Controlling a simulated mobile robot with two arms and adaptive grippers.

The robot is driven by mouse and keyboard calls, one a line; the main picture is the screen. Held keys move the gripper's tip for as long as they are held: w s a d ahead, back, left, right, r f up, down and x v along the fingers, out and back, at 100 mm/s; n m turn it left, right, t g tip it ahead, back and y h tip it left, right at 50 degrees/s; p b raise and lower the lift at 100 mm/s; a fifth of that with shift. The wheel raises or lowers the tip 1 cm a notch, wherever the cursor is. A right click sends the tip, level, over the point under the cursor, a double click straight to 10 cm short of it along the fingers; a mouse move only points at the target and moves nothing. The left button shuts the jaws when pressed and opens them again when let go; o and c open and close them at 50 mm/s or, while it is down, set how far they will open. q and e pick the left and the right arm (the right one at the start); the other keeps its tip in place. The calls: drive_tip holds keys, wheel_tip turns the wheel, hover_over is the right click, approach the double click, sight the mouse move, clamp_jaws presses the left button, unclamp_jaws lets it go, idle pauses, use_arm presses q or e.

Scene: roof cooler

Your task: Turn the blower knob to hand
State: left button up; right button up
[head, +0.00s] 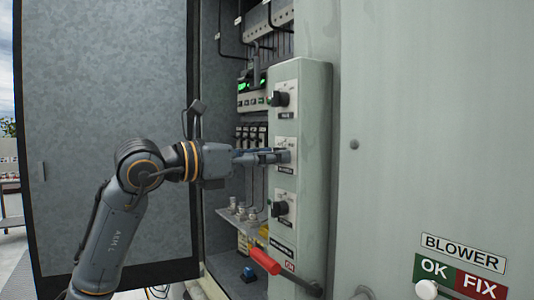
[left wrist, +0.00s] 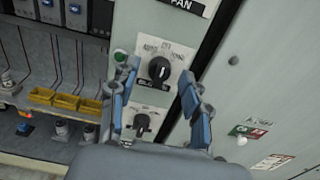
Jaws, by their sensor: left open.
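The blower knob (left wrist: 159,69) is a black rotary knob on a white plate, in the middle of the wrist view; the marks around it are too blurred to read for sure. In the head view my gripper hides this knob, on the middle plate (head: 285,143) of the grey-green control column. My left gripper (head: 282,156) is open and points at that plate. In the wrist view its two blue-padded fingers stand left and right of the knob. I cannot tell whether they touch it. My right gripper is not in view.
Similar knobs sit above (head: 278,99) and below (head: 278,208) on the column. A red lever (head: 264,260) juts out near its foot. An open cabinet door (head: 110,110) stands left. A BLOWER OK/FIX sign (head: 460,277) with a white knob (head: 426,290) is lower right.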

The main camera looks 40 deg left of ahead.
use_arm(q)
clamp_jaws()
